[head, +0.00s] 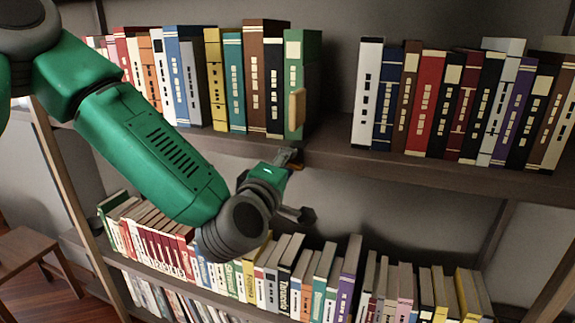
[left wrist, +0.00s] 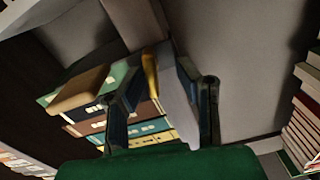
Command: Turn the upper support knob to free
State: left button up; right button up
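A tan rounded piece (head: 297,107), which looks like the upper support knob, sits against the green book (head: 294,75) at the right end of the upper row. It also shows left of the fingers in the left wrist view (left wrist: 78,90). My left gripper (head: 290,157) is at the upper shelf's front edge, below and apart from this piece. In the left wrist view its two fingers (left wrist: 158,75) stand apart, with a yellow strip (left wrist: 150,75) and a grey surface seen between them. I cannot tell whether they touch anything. My right gripper is not in view.
The upper shelf (head: 345,160) has a bare gap between the left row and the right row of books (head: 450,100). Several books fill the lower shelf (head: 300,285) under my arm. A wooden stool (head: 25,245) stands at the lower left.

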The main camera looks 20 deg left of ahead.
pick_arm(q)
jog(key=shift+r, duration=0.1)
jog(key=s, duration=0.7)
jog(key=shift+s+a, duration=0.15)
jog(key=shift+s, duration=0.05)
